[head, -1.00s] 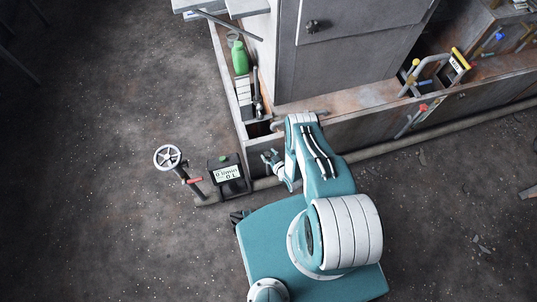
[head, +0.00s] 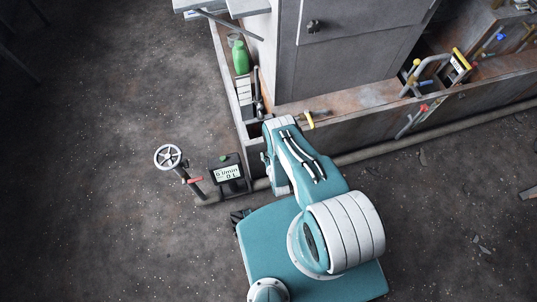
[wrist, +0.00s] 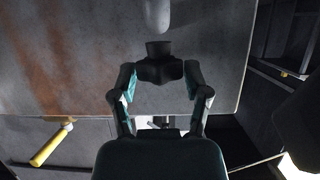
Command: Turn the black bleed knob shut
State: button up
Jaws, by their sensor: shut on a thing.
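In the wrist view, my gripper (wrist: 159,74) has its two jointed fingers closed in at the tips on a small dark piece, which looks like the black bleed knob (wrist: 158,48). The knob's shape is mostly lost in shadow and between the fingertips. Its turn position cannot be told. In the head view, my teal and white arm hides the gripper and the knob, at the corner of the low wall.
A yellow-handled lever (head: 308,119) is beside my arm; it also shows in the wrist view (wrist: 52,147). A display box (head: 227,174) and a handwheel (head: 168,157) stand left. A green bottle (head: 240,57) is behind the wall (head: 390,122). Floor at left is open.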

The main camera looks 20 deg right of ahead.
jog(key=o, duration=1.1)
jog(key=shift+o, duration=0.2)
jog(key=shift+r, duration=0.15)
notch_tip(320, 180, up, 10)
jog(key=shift+f, duration=0.15)
